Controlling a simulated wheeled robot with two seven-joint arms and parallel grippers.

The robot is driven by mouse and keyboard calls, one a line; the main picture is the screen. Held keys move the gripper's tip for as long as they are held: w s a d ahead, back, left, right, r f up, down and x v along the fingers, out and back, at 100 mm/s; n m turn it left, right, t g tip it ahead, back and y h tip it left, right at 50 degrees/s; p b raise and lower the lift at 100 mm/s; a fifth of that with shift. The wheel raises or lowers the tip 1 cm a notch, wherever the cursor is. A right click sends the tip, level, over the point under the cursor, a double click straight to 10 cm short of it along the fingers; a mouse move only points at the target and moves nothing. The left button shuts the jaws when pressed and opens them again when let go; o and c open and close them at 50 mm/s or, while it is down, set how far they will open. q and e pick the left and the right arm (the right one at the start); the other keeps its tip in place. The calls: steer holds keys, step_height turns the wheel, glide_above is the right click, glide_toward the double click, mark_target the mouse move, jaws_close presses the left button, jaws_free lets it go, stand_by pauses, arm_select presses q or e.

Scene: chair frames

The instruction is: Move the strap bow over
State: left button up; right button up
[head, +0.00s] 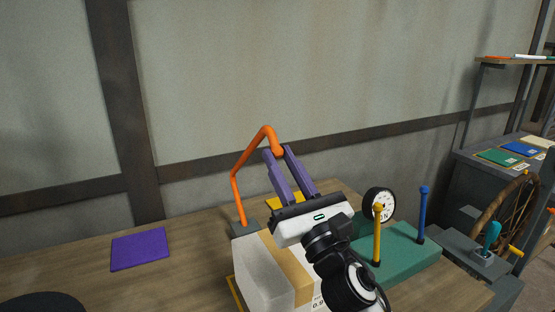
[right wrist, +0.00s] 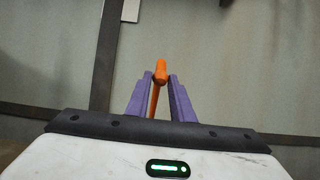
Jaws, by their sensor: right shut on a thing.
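The strap bow (head: 236,190) is a bent orange rod. In the head view it rises from a small grey block (head: 246,230) behind the white box, bends over at the top and comes down to my right gripper. My right gripper (head: 276,151) has purple fingers and is shut on the end of the bow. In the right wrist view the bow (right wrist: 161,72) shows between the two fingertips (right wrist: 160,78). Whether the bow's lower end sits in the block or only in front of it, I cannot tell. My left gripper is not in view.
A white box with a tan band (head: 256,270) stands below my right gripper. A green block (head: 405,255) carries a yellow post (head: 377,238) and a blue post (head: 422,215), with a round gauge (head: 379,203) behind.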

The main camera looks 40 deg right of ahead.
steer(key=f+b+v, duration=0.1)
steer(key=b+v, duration=0.2)
steer(key=v, duration=0.5)
steer(key=shift+f+b, duration=0.3)
steer(key=shift+f, duration=0.05)
stand_by(0.4)
